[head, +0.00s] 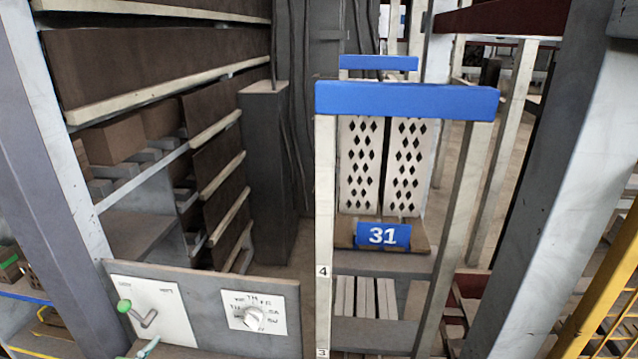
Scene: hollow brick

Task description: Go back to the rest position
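Neither of my grippers shows in the head view. Two pale hollow bricks (361,160) with diamond-shaped holes stand upright side by side in the middle of the picture. They rest on a brown board inside a pale rack (325,215) with a blue top bar (407,101). A blue sign (383,236) reading "31" is at the front of the board, below the bricks.
Brown shelving (160,70) fills the upper left. Thick grey posts stand at left (50,150) and right (560,190). Yellow railing (605,290) is at lower right.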

